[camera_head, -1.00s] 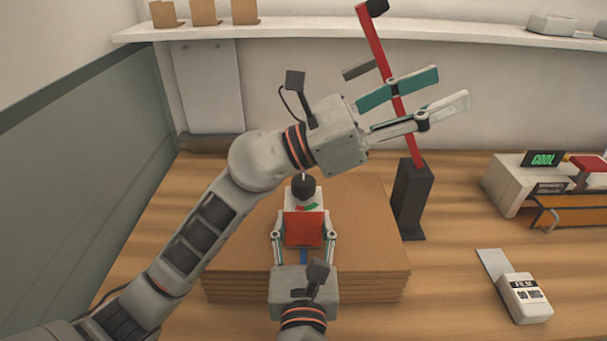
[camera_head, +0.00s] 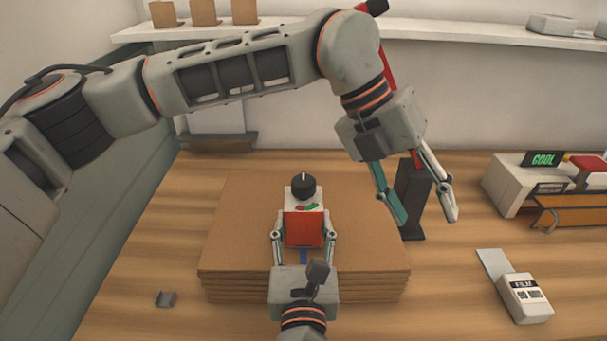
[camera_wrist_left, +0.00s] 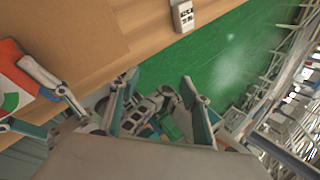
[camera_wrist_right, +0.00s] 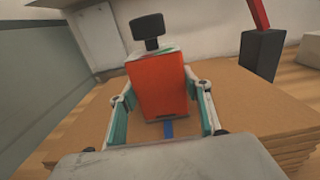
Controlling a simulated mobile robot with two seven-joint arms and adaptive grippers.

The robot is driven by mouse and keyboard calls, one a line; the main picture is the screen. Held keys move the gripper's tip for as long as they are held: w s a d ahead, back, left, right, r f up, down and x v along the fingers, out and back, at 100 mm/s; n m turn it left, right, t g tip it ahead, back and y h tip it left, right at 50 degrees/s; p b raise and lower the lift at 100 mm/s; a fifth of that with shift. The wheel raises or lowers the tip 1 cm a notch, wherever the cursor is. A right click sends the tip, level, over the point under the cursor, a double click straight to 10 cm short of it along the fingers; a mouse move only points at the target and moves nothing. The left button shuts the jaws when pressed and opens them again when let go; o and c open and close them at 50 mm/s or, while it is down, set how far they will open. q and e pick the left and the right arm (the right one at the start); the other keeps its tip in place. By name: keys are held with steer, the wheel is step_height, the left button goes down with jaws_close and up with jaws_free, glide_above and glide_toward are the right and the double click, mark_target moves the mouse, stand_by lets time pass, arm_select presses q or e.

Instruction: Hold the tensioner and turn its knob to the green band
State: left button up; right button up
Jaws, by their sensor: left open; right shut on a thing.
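The tensioner (camera_head: 304,229), with a red front and grey-white top, is upright over the cardboard stack. My right gripper (camera_head: 304,239) is shut on its sides. Its black knob (camera_head: 303,187) stands on top with a white pointer mark facing away; a red and green arc (camera_head: 307,206) lies in front of it. The tensioner (camera_wrist_right: 158,88) and knob (camera_wrist_right: 149,30) also show in the right wrist view. A blue strip (camera_head: 303,256) shows below the tensioner. My left gripper (camera_head: 424,214) is open and empty, pointing down to the right of the tensioner, apart from it.
A dark stand (camera_head: 411,190) with a red bar is just behind my left gripper. The cardboard stack (camera_head: 235,240) fills the middle. A film box (camera_head: 525,298) and a machine reading COOL (camera_head: 520,185) are at right. A small metal clip (camera_head: 166,299) lies front left.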

arm_select(q)
steer(key=w+a+r+n+t+y, duration=0.25)
steer(key=w+a+n, duration=0.25)
steer(key=a+n, duration=0.25)
steer(key=n+y, duration=0.4)
steer(key=n, duration=0.4)
glide_toward(303, 180)
step_height(303, 180, down, 9)
steer(key=shift+s+a, duration=0.1)
steer(key=shift+s, duration=0.1)
steer(key=c, duration=1.1)
